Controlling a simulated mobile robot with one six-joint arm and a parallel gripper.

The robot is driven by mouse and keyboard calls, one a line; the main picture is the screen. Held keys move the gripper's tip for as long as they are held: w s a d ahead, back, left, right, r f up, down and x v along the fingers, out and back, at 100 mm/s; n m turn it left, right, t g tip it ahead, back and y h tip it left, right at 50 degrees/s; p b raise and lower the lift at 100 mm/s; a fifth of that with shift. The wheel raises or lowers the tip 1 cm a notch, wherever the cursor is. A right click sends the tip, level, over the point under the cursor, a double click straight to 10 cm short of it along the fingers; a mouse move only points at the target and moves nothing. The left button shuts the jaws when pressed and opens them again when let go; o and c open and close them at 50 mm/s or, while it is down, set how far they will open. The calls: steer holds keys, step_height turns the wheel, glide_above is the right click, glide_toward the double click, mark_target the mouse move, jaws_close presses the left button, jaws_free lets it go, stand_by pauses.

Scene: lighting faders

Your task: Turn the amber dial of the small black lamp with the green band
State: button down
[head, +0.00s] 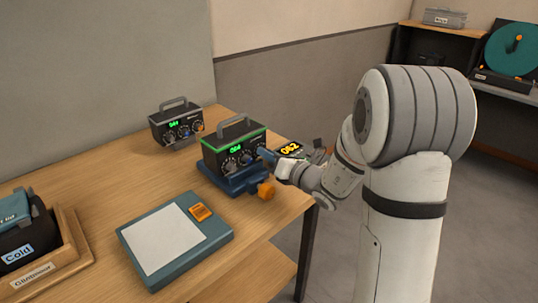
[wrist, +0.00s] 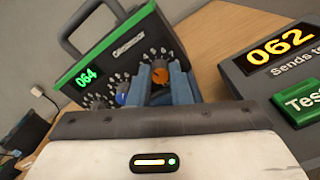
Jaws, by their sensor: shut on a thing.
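The small black lamp box with the green band (head: 233,148) stands on a blue base on the wooden table. It has a grey handle, several dials and a green display, which reads 064 in the wrist view (wrist: 88,76). Its amber dial (wrist: 168,87) is at the right end of the row of dials. My gripper (wrist: 164,82) is shut on the amber dial, with a blue finger on each side of it. In the head view my gripper (head: 268,157) reaches the lamp's right front from the right, and the amber dial is hidden there.
A dark unit with an amber 062 display (head: 291,149) stands just right of the lamp. A similar black box with a grey handle (head: 177,126) stands behind left. A teal-framed white pad (head: 163,240) lies in front, and a wooden tray (head: 70,255) at lower left.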

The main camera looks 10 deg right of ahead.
steer(key=shift+f+n+b, duration=0.1)
steer(key=shift+n+b, duration=0.2)
steer(key=shift+b, duration=0.15)
steer(key=n+b, duration=0.1)
steer(key=b, duration=0.1)
steer(key=n+b, duration=0.1)
steer(key=shift+f+n+b, duration=0.2)
steer(key=shift+n+b, duration=0.1)
steer(key=shift+b, duration=0.1)
steer(key=n+b, duration=0.4)
steer(key=b, duration=0.2)
steer(key=shift+b, duration=0.35)
steer(key=n+b, duration=0.3)
steer(key=b, duration=0.1)
steer(key=shift+a, duration=0.1)
steer(key=shift+r+n+b, duration=0.15)
steer(key=shift+n+b, duration=0.55)
steer(key=shift+b, duration=0.25)
steer(key=shift+r+n, duration=0.15)
steer(key=shift+n, duration=0.15)
steer(key=c, duration=1.3)
jaws_free()
